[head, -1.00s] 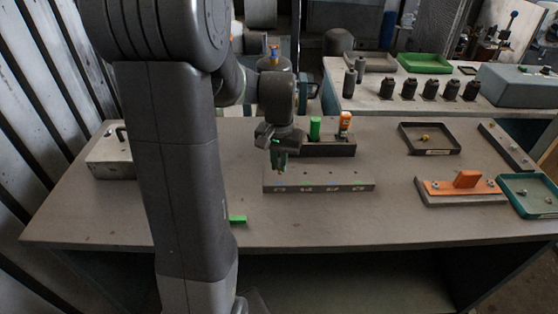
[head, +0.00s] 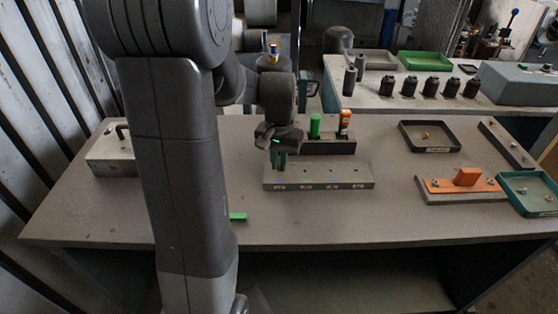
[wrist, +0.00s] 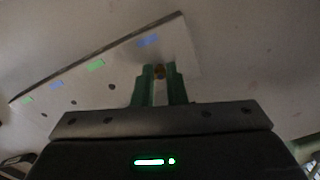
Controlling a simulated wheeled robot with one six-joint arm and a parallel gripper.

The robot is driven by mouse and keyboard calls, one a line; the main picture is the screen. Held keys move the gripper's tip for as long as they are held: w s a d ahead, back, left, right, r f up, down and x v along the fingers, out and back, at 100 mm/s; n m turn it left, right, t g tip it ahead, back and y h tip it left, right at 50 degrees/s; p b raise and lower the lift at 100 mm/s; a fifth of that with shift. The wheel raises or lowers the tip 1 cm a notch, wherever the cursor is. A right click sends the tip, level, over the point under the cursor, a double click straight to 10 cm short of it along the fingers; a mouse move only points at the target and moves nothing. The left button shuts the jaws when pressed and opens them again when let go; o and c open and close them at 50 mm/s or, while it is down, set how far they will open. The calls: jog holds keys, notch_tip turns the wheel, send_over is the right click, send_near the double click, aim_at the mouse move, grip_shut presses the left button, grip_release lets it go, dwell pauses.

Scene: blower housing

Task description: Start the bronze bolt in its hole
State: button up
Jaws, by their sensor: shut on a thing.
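My gripper (head: 279,165) is over the left end of a long grey block (head: 325,184) on the table. Its green fingers are shut on the bronze bolt (wrist: 159,70), a small brownish spot between the fingertips in the wrist view. The bolt cannot be made out in the head view. The block (wrist: 120,62) has a row of dark holes and blue and green marks along one edge. The fingertips are at the end of the block by a blue mark. The hole under the bolt is hidden, so I cannot tell whether the bolt tip is inside it.
Behind the block is a dark holder (head: 325,147) with a green cylinder (head: 315,127) and an orange item (head: 344,122). To the right are a black tray (head: 430,148), an orange fixture (head: 466,178) and a teal tray (head: 527,193).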

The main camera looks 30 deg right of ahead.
aim_at(279, 166)
jog(key=shift+f, duration=0.3)
grip_shut()
jog(key=o, duration=1.3)
grip_release()
jog(key=shift+r+p, duration=3.1)
jog(key=shift+r, duration=0.9)
